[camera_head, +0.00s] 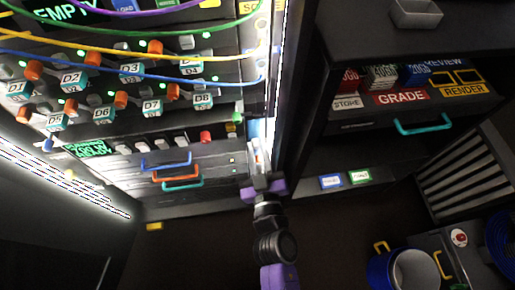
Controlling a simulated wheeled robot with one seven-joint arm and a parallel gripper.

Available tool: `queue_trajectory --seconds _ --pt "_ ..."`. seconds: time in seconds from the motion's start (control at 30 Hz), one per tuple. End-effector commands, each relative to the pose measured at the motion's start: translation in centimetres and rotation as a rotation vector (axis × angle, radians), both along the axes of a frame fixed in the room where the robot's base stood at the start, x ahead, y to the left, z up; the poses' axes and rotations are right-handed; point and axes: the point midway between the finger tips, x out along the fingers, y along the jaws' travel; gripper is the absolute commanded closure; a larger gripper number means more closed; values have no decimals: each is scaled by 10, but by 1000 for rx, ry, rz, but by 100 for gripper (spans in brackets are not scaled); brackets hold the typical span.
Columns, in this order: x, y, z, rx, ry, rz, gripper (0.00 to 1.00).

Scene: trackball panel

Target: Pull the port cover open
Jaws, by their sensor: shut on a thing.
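My gripper (261,174) is at the lower right edge of the panel rack, with my dark and purple arm reaching up to it from below. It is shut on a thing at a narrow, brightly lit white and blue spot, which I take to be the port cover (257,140). The fingertips and the part they hold are small and partly hidden by the gripper body. I cannot tell how far the cover stands open.
The rack holds cables and labelled knobs (131,69). Blue, orange and teal handles (176,178) stick out left of my gripper. A dark shelf (400,45) with a teal handle (423,125) stands right. A blue pot (408,268) is at the lower right. Dark floor is clear between.

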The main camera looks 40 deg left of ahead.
Motion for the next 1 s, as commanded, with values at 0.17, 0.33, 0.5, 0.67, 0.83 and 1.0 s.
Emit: queue_trajectory --seconds 0.17,0.33,0.5,0.67,0.83,1.0 --pt "0 0 0 -1 1 1 100" --pt "0 0 0 -1 1 2 100" --pt "-1 -1 2 -2 1 16 100" --pt "0 -4 5 -3 2 49 100" --pt "0 -9 8 -3 4 109 100" --pt "0 -14 8 -3 4 188 100"
